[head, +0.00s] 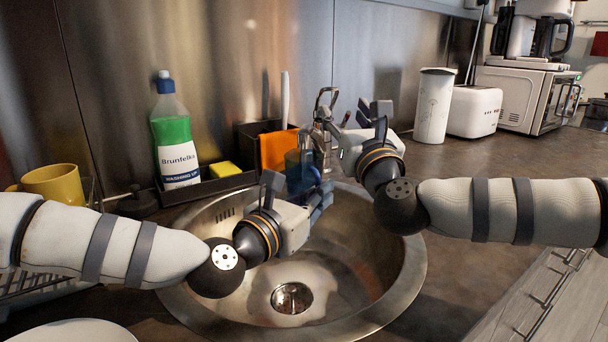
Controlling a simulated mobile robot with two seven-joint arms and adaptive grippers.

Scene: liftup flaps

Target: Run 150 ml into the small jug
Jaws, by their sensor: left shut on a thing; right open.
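A small blue see-through jug (321,196) is over the back of the sink, below the tap. My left gripper (300,193) is shut on the jug and partly hides it. The metal tap (325,104) stands behind the sink, with its upper part showing. My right gripper (356,117) is open beside the tap, to its right, and hides part of it. I cannot tell whether it touches the tap. The water level in the jug and any flow from the spout cannot be made out.
The round steel sink (405,287) has a drain (291,297). A soap bottle (173,135), a yellow sponge (224,170) and an orange cloth (278,150) are behind it. A yellow mug (55,184) is at left. A white canister (434,106) and toaster (474,111) stand at right.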

